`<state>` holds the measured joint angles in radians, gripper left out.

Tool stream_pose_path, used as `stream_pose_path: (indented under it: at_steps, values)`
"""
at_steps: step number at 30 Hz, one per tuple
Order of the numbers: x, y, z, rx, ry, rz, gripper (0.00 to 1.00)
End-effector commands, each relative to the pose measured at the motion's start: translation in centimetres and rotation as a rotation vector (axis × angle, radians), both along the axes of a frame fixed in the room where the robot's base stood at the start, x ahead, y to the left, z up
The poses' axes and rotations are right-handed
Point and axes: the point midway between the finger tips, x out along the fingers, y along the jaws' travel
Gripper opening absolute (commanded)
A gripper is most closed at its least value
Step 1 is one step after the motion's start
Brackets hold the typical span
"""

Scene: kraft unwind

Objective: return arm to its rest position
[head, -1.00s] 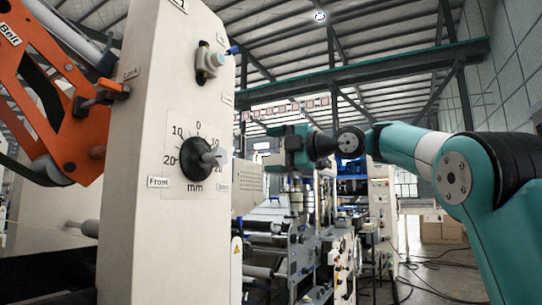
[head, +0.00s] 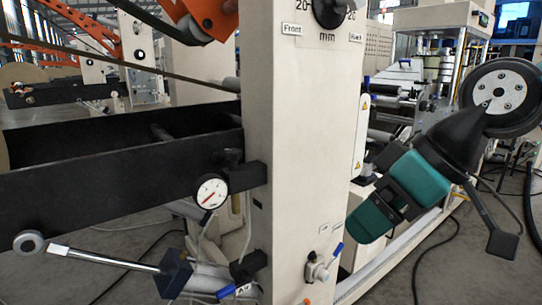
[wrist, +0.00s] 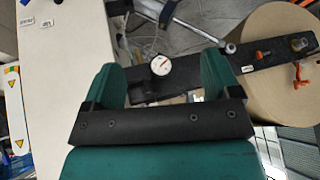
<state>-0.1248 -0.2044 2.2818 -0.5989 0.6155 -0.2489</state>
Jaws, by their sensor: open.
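My gripper (head: 388,200) is teal with a black wrist and hangs to the right of the cream machine column (head: 305,150), pointing down and left. In the wrist view my gripper (wrist: 160,78) has its two teal fingers well apart with nothing held between them. A round white dial gauge (wrist: 161,65) shows beyond the gap, on the machine and apart from the fingers. The arm's upper links are mostly out of the head view.
A black beam (head: 120,190) runs left from the column, with the gauge (head: 209,192) near its end. A metal lever (head: 105,257) sticks out below it. A brown roll (wrist: 268,65) is right in the wrist view. Cables lie on the grey floor at the right.

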Motion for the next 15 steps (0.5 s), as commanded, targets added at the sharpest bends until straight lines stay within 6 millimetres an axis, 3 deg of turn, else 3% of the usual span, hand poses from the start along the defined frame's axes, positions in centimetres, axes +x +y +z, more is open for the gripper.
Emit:
stream_pose_path:
  at_steps: [1, 8, 9, 15]
  values:
    - [-2.4, 0.0, -1.6, -0.019, 0.073, -0.021, 0.83]
    - [-11.6, -1.6, -7.6, -0.144, 0.364, -0.149, 0.83]
    - [-11.2, -1.5, -5.2, -0.139, 0.358, -0.153, 0.83]
    - [-11.0, -1.5, -0.1, -0.137, 0.354, -0.151, 0.83]
